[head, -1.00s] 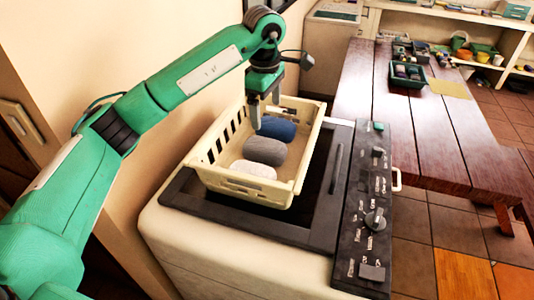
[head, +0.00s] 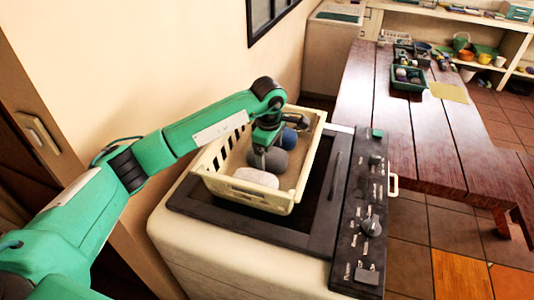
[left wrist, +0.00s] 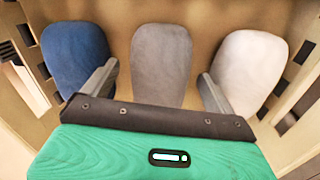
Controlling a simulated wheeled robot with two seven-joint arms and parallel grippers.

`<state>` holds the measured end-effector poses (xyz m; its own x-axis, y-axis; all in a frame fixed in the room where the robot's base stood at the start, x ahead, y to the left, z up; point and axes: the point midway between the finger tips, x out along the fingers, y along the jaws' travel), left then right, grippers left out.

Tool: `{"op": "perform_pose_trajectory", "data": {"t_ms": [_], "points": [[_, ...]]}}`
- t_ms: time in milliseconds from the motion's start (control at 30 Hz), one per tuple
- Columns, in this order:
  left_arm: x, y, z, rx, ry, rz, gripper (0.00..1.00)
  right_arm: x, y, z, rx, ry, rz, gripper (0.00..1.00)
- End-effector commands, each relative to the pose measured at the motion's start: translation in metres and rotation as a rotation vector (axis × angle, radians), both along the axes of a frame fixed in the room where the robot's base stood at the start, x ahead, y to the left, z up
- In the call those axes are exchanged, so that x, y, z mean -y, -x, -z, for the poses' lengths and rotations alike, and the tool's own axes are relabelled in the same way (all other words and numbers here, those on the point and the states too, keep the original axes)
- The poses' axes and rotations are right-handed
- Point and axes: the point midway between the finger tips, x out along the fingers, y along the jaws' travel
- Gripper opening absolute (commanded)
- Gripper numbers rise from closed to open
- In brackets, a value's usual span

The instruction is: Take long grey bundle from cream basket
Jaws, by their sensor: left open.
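The cream basket (head: 245,191) stands on top of the washing machine. In it lie three bundles side by side: a blue one (head: 290,139), the long grey bundle (head: 277,160) in the middle and a white one (head: 257,177). The left wrist view shows the blue (left wrist: 75,55), grey (left wrist: 160,62) and white (left wrist: 247,70) bundles from above. My left gripper (head: 266,160) is down inside the basket at the grey bundle. Its open fingers (left wrist: 158,88) stand on either side of the grey bundle; contact cannot be told. My right gripper is not in view.
The washing machine's control panel (head: 366,215) is right of the basket. A wooden table (head: 400,130) with a green tray (head: 408,84) stands further right. The wall is close behind the basket on the left. Shelves (head: 490,45) stand at the back.

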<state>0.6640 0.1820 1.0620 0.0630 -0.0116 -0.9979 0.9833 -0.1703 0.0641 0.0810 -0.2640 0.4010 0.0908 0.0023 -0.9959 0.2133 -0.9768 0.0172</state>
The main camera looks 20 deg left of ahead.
Motion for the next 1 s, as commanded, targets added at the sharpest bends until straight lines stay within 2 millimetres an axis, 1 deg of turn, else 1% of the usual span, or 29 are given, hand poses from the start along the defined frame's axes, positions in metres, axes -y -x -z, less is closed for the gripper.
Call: {"op": "perform_pose_trajectory", "data": {"t_ms": [33,133,367,467,500,633,667,867,1000], "points": [[0.0001,0.0004,0.0045,-0.003,-0.001,0.0,0.9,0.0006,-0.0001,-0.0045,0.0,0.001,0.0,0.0],[0.0,-0.0004,0.0113,-0.001,0.0,0.0,0.9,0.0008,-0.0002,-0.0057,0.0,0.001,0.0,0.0],[-0.0001,-0.0008,0.0134,0.0,-0.001,0.0,0.9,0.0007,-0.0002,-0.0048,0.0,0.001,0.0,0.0],[-0.0001,-0.0007,0.0133,0.0,-0.001,0.0,0.73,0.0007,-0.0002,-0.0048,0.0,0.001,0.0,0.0],[-0.0001,-0.0007,0.0132,0.0,0.0,0.0,0.65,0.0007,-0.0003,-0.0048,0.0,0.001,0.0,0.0],[-0.0001,-0.0007,0.0131,0.0,-0.001,0.0,0.39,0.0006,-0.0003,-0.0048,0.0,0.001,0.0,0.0],[0.0,-0.0008,0.0127,0.001,0.0,0.0,0.38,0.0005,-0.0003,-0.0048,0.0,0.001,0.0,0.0],[-0.0001,-0.0008,0.0124,0.001,0.0,0.0,0.38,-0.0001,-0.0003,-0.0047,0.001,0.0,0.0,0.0],[0.0,-0.001,0.0088,0.001,0.0,0.0,0.38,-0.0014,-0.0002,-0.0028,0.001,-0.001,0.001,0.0]]}}
